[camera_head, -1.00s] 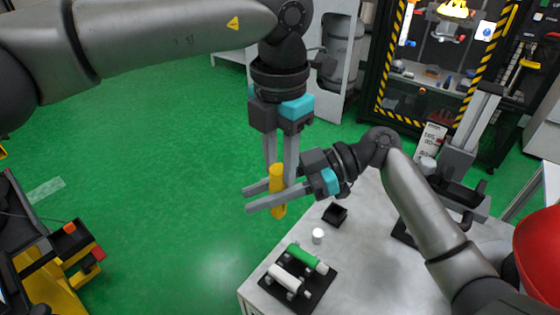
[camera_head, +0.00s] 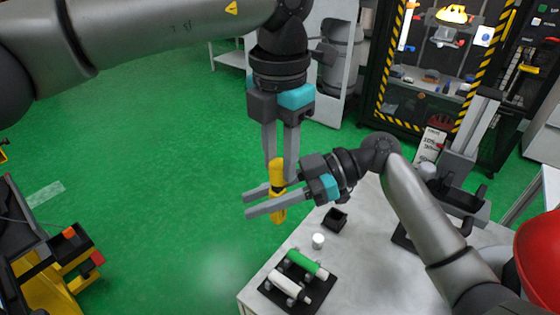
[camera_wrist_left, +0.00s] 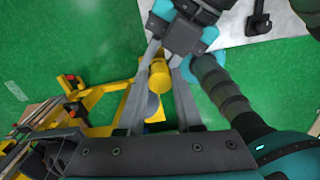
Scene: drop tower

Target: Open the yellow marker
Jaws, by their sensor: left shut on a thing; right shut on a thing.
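The yellow marker (camera_head: 278,213) is held upright between my two grippers in the head view, above the green floor and left of the table. My left gripper (camera_head: 278,168) points down and is shut on its upper part. My right gripper (camera_head: 267,199) reaches in from the right and is shut around its lower part. The right fingers cover the middle, so I cannot tell whether upper and lower parts are apart there. In the left wrist view, the yellow marker (camera_wrist_left: 158,74) shows between the left fingers.
The grey table (camera_head: 365,262) carries a black rack (camera_head: 314,294) with a green marker (camera_head: 307,264) and a white marker (camera_head: 289,285). A small white cylinder (camera_head: 318,241) and a black holder (camera_head: 335,219) stand nearby. Open floor lies to the left.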

